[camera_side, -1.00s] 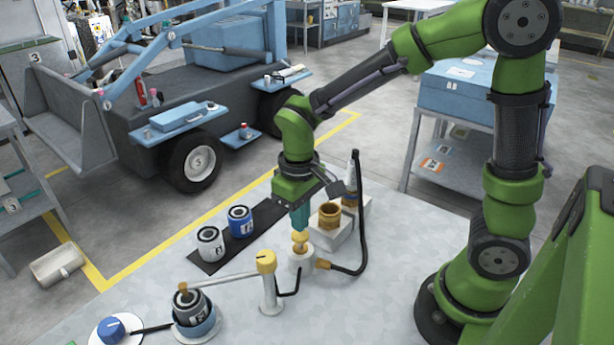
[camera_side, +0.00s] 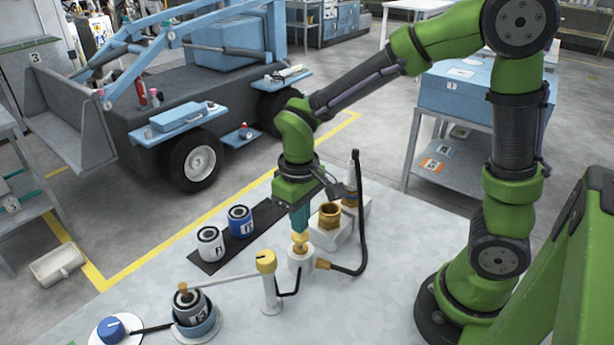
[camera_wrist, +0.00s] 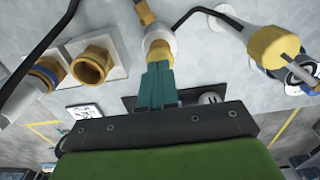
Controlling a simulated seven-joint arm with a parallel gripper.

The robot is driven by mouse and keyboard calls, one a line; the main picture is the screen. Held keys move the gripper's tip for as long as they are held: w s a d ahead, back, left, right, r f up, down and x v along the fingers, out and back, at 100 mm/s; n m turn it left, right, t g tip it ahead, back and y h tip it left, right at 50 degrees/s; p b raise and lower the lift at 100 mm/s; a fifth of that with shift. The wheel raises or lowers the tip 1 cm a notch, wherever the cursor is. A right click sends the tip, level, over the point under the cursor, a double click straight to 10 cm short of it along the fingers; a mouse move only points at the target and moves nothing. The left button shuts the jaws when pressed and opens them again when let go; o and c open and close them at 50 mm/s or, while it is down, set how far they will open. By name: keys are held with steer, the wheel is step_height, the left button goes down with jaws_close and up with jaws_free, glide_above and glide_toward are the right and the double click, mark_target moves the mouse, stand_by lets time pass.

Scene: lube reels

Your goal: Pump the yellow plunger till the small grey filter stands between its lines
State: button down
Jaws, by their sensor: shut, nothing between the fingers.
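The yellow plunger (camera_side: 300,240) rises from a white round base (camera_side: 301,260) on the light table. My gripper (camera_side: 300,229) is shut and empty, pointing down with its fingertips at the top of the plunger. In the wrist view the teal fingers (camera_wrist: 158,75) are together and meet the yellow plunger (camera_wrist: 158,46); whether they press on it I cannot tell. A small grey filter (camera_side: 192,309) marked with a label sits in a blue-rimmed cup at the front left, under a yellow-capped arm (camera_side: 265,262). Its lines are too small to read.
A blue can (camera_side: 240,220) and a white-and-dark can (camera_side: 210,243) stand on a black mat. A brown-gold cup (camera_side: 329,214) sits on a white block behind the plunger, with a black hose (camera_side: 362,225) to its right. A blue knob (camera_side: 110,328) is front left.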

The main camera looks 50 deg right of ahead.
steer(key=shift+f, duration=1.75)
steer(key=shift+r, duration=3.85)
steer(key=shift+s+a+f, duration=0.1)
steer(key=shift+s+f, duration=0.1)
steer(key=shift+s, duration=0.05)
steer(key=s+d+r+m+t+y, duration=0.2)
steer(key=s+d+r+m+t, duration=0.2)
steer(key=s+r+t, duration=0.3)
step_height(320, 180, up, 2)
steer(key=shift+s+d+r, duration=0.2)
steer(key=shift+s+r, duration=0.05)
steer(key=shift+s, duration=0.2)
